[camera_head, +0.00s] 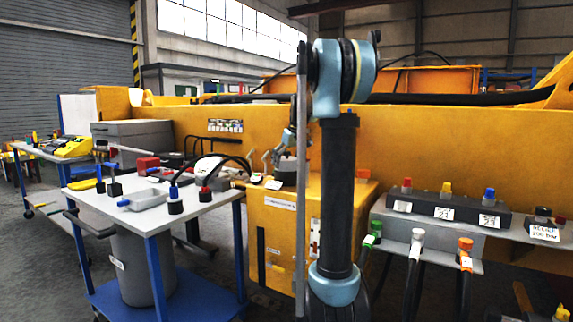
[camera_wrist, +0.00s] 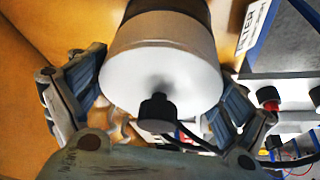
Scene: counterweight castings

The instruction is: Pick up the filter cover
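The task's filter cover seems to be the round part (camera_wrist: 160,62) between my fingers in the wrist view. It has a pale flat face, a pale band and a dark section behind, with a black knob at the face's lower middle. My gripper (camera_wrist: 163,80) has one finger on each side of it, close to its edges. Whether both pads press on it cannot be made out. In the head view a dark grey round cap (camera_head: 287,171) sits at the top of the yellow housing, and my gripper (camera_head: 284,152) is right by it, partly hidden by my arm.
A label reading FILTER (camera_wrist: 252,28) is beside the part. A blue-legged cart (camera_head: 150,215) with a tray and connectors stands left. A grey shelf (camera_head: 430,240) with coloured fittings and hoses is right. The large yellow casting (camera_head: 440,135) fills the back.

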